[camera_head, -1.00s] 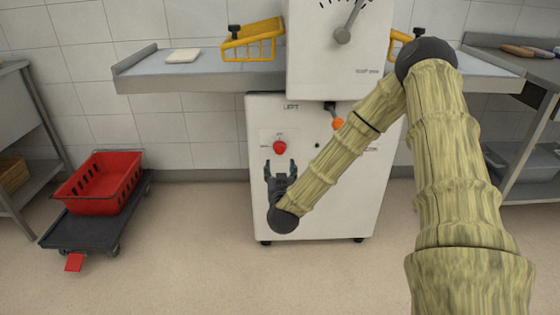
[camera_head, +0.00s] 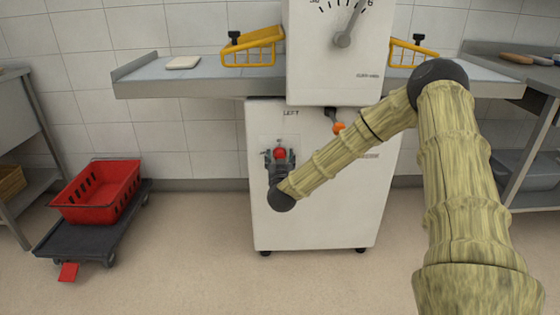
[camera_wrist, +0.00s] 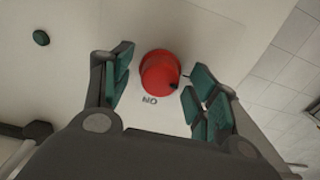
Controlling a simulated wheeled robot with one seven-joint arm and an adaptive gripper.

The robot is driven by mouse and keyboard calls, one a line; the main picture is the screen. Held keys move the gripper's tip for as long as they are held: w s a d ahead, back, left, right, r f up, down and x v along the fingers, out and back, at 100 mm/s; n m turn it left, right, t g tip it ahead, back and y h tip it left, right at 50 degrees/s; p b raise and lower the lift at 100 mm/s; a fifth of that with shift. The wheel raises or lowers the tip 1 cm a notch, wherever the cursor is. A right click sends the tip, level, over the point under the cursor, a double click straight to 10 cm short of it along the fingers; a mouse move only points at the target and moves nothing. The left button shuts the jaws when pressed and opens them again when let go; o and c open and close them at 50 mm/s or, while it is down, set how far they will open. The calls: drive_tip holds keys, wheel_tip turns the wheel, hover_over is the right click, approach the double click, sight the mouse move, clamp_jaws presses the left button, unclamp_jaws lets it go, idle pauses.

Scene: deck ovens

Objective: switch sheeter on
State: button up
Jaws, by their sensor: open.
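The sheeter (camera_head: 325,190) is a white machine with a dial on its upper housing and a grey table on each side. A red round knob (camera_head: 280,153) sits on a pale plate on its lower front panel. In the wrist view the red knob (camera_wrist: 159,73) lies between the teal finger pads, with the label "ON" beside it. My gripper (camera_head: 280,157) is open, its fingers on either side of the knob. In the wrist view there is a gap between the knob and the pads of my gripper (camera_wrist: 160,84).
A small dark green button (camera_wrist: 41,38) is on the panel beside the knob. An orange-tipped lever (camera_head: 338,128) is above my forearm. Yellow guards (camera_head: 252,48) stand over the tables. A red crate (camera_head: 97,193) on a dark dolly (camera_head: 85,236) stands on the floor at left.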

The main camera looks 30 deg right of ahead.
drive_tip(key=c, duration=1.1)
drive_tip(key=shift+o, duration=0.2)
drive_tip(key=m+p, duration=0.1)
drive_tip(key=m, duration=0.2)
drive_tip(key=shift+m+p, duration=0.35)
drive_tip(key=shift+m, duration=0.05)
drive_tip(key=shift+d+f+m+b, duration=0.1)
drive_tip(key=shift+m+b, duration=0.65)
drive_tip(key=shift+m, duration=6.25)
